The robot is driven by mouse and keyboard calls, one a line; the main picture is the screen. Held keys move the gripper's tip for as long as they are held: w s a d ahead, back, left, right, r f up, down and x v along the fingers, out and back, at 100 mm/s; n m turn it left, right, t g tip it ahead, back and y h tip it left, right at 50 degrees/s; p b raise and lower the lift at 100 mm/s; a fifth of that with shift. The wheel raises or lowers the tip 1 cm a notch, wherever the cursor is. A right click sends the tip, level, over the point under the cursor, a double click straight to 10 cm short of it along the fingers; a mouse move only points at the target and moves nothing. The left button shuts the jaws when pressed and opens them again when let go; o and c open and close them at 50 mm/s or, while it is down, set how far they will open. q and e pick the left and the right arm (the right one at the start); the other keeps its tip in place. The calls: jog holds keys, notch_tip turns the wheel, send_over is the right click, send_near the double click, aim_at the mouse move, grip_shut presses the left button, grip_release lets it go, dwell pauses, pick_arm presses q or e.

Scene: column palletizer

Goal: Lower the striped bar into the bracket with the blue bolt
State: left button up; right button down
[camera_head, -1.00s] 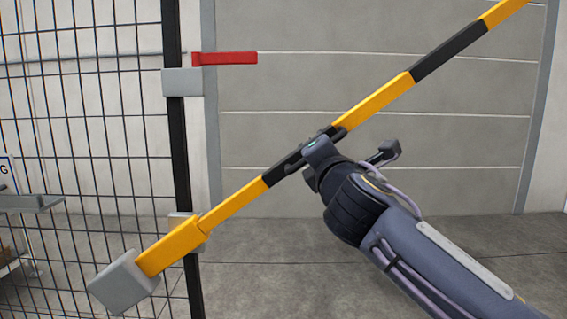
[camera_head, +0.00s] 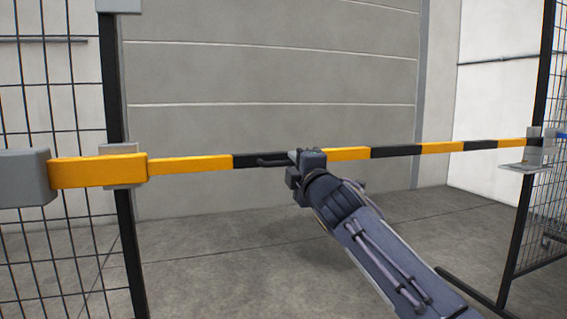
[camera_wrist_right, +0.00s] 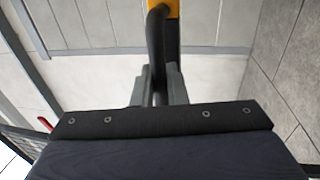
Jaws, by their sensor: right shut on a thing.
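The striped bar (camera_head: 412,151), yellow and black, lies about level across the opening between two black posts. Its left end joins a yellow arm and a grey block (camera_head: 22,178). Its right end meets the grey bracket (camera_head: 534,146) on the right post; I cannot tell whether it is fully seated. A bit of blue (camera_head: 562,136), likely the blue bolt, shows beside that bracket. My right gripper (camera_head: 305,158) is shut on the bar's black handle (camera_head: 270,162). In the right wrist view the handle (camera_wrist_right: 157,45) runs between the fingers (camera_wrist_right: 159,86). My left gripper is out of view.
Mesh fence panels stand at the left (camera_head: 55,110) and right (camera_head: 548,215). A grey panelled wall (camera_head: 270,75) stands behind the bar. The concrete floor (camera_head: 220,260) below it is clear.

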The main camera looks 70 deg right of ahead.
jog(key=shift+f, duration=0.35)
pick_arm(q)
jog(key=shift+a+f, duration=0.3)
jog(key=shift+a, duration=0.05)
pick_arm(e)
jog(key=shift+w+f, duration=0.1)
jog(key=shift+f, duration=0.1)
jog(key=c, duration=1.6)
grip_release()
jog(key=shift+o, duration=0.2)
jog(key=shift+r, duration=0.15)
